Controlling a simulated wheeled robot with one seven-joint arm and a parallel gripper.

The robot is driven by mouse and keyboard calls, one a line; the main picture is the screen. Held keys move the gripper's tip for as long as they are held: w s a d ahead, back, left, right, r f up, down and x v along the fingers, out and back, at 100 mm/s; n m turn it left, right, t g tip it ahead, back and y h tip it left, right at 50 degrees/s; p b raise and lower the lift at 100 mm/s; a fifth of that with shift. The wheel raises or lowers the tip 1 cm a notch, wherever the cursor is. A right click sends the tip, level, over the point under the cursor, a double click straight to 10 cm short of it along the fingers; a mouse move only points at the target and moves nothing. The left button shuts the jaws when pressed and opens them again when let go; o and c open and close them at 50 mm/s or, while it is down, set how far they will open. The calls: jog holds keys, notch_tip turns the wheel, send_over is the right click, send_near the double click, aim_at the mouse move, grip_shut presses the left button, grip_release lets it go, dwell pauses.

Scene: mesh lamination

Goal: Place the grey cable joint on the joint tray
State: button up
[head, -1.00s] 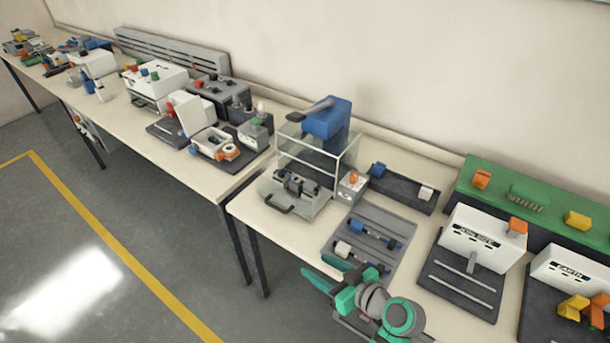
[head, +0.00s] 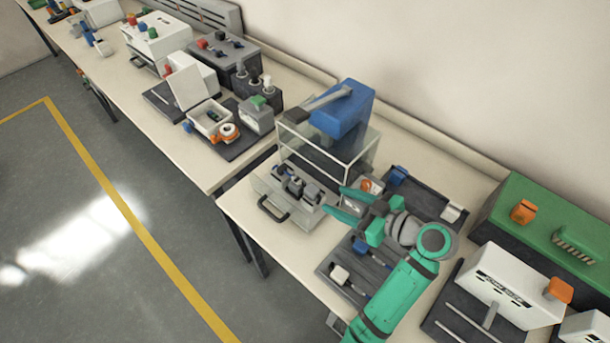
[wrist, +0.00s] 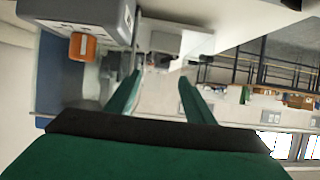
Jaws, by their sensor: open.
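My gripper (head: 345,203) is open and empty, its two green fingers pointing left toward the drawer-like fixture (head: 268,187) with the black handle. Dark and grey pieces (head: 297,187) sit on that fixture; one may be the grey cable joint, but I cannot tell it clearly. The fingers are beside these pieces, apart from them. The wrist view also shows my open gripper (wrist: 160,82) with nothing between its fingers. A dark grey tray (head: 326,268) holds blue-ended and white-ended joints, partly hidden by my arm. I cannot tell whether it is the joint tray.
A blue press (head: 345,112) with a clear guard stands behind the fixture. A small box with an orange button (head: 368,186) is close to my gripper. Another dark tray (head: 425,190) with blue and white pieces lies behind. White boxes (head: 510,287) stand at right.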

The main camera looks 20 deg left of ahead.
aim_at(314, 190)
jog(key=x, duration=0.3)
jog(key=shift+a+f, duration=0.25)
jog(key=shift+a, duration=0.1)
jog(key=shift+r+x, duration=0.2)
jog(key=shift+x, duration=2.5)
jog(key=shift+a, duration=0.1)
jog(key=c, duration=1.2)
grip_shut()
jog(key=shift+r, duration=0.15)
